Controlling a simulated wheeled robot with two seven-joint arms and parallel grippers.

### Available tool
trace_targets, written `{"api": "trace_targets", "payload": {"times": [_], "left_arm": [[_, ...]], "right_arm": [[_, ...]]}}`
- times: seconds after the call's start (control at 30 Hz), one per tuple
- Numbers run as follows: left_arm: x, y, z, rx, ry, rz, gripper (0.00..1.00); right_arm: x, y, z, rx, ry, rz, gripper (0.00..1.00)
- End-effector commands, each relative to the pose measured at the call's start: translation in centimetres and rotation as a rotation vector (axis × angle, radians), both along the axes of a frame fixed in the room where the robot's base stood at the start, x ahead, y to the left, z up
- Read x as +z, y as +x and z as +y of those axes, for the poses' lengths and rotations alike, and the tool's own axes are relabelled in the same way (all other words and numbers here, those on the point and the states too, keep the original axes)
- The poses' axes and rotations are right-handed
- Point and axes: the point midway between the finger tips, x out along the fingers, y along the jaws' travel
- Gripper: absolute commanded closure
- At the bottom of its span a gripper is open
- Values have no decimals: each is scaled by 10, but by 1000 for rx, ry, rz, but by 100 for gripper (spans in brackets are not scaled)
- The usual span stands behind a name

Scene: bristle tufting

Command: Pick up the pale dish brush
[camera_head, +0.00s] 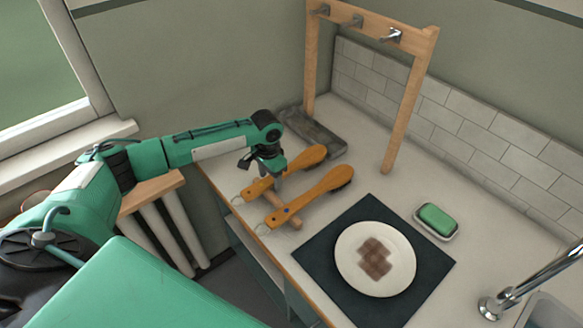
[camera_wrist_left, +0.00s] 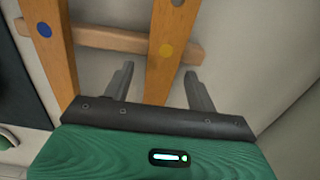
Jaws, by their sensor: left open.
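Two wooden brushes with orange-brown handles lie side by side on the counter. The farther brush (camera_head: 308,159) has a yellow dot on its handle (camera_wrist_left: 164,52). The nearer brush (camera_head: 318,194) has a blue dot on its handle (camera_wrist_left: 48,40) and dark bristles at its head. The bristle colour of the farther one is hard to tell. My left gripper (camera_head: 277,183) is open over the farther brush's handle. In the left wrist view its two fingers (camera_wrist_left: 160,78) stand on either side of that handle, which is not gripped. My right gripper is out of view.
A wooden bar (camera_wrist_left: 109,38) lies across under both handles. A grey tray (camera_head: 318,136) is behind the brushes, near a wooden hook rack (camera_head: 397,112). A dark mat (camera_head: 330,238) with a stained plate (camera_head: 350,258), a green soap (camera_head: 437,218) and a tap (camera_head: 510,298) are to the right.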

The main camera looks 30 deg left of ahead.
Motion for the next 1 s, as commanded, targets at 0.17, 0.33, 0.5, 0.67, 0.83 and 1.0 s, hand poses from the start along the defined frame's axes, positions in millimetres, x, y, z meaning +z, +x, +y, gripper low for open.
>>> {"api": "trace_targets", "payload": {"times": [0.17, 0.33, 0.5, 0.67, 0.83, 1.0], "left_arm": [[-3, 0, 0, 0, -1, -2, 42], [-3, 0, 0, 0, 0, -1, 60], [-2, 0, 0, 0, 0, -1, 93], [-2, 0, 0, 0, -1, -2, 96], [1, 1, 0, 0, -1, -2, 96], [15, 1, 0, 1, -1, -3, 96]], "right_arm": [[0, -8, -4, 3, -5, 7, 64], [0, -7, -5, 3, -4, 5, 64], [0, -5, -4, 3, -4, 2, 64], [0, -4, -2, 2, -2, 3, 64], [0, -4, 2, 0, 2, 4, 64], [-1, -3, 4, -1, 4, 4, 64]]}}
